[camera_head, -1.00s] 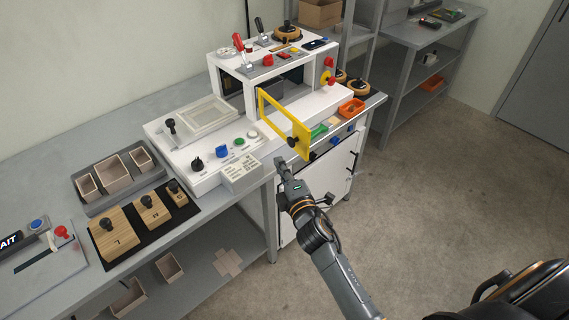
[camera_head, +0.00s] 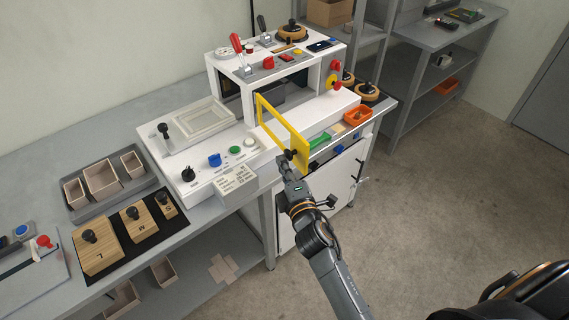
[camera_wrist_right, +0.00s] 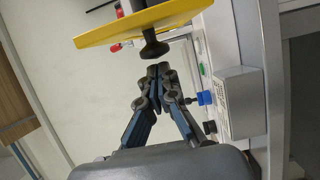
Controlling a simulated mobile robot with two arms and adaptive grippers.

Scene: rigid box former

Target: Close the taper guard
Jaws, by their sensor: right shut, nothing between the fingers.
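The taper guard (camera_head: 282,133) is a yellow frame at the front of the white machine (camera_head: 222,141). It stands swung out from the machine's opening. A black knob (camera_head: 290,154) sits on its lower outer corner. My right gripper (camera_head: 285,162) is just below the knob, with its fingers shut and empty. In the right wrist view the guard's yellow edge (camera_wrist_right: 118,29) crosses the top. The black knob (camera_wrist_right: 154,47) shows just beyond my shut fingertips (camera_wrist_right: 158,70); I cannot tell whether they touch. My left gripper is not in view.
Blue (camera_head: 214,160) and green (camera_head: 235,150) buttons and a tilted label card (camera_head: 234,182) are on the machine's front left. An orange bin (camera_head: 357,115) is to its right. Wooden blocks (camera_head: 97,246) lie on the bench at left. The floor at right is open.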

